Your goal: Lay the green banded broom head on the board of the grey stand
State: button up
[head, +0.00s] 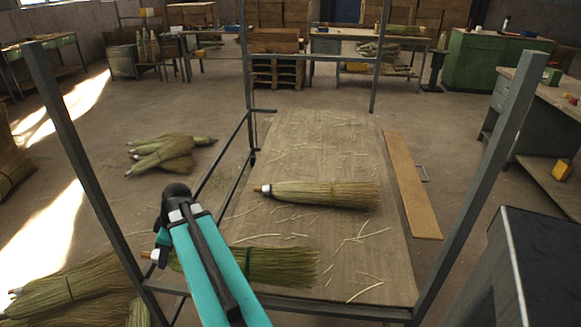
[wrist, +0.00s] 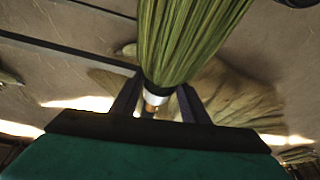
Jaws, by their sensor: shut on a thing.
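The green banded broom head (head: 283,267) is level over the near left part of the board (head: 360,245) of the grey stand (head: 80,165). Its dark green band shows around the bristles, which point right. My gripper (head: 163,243) is shut on its neck at the left end, beside the stand's left edge. In the wrist view my gripper (wrist: 157,102) has its fingers on both sides of the neck, below the bristles (wrist: 190,40). My arm hides part of the broom head. I cannot tell whether its underside touches the board.
Another broom head (head: 325,194) with an orange tip lies farther back on the board, among loose straws. The stand's posts rise at its corners. A plank (head: 410,185) lies to the right. Broom heads (head: 165,153) lie on the floor at left.

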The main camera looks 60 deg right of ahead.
jog(key=s+d+f+b, duration=0.1)
jog(key=s+d+f, duration=0.1)
jog(key=s+d, duration=1.3)
jog(key=shift+s+d+f+m+t, duration=0.3)
jog(key=shift+s+f+m, duration=0.1)
jog(key=shift+s, duration=0.5)
jog(key=s+d+b, duration=0.1)
jog(key=s+d, duration=0.2)
jog(key=s, duration=0.5)
jog(key=shift+s+b, duration=0.3)
jog(key=shift+b, duration=0.1)
jog(key=shift+w+d, duration=0.1)
jog(key=shift+d, duration=0.1)
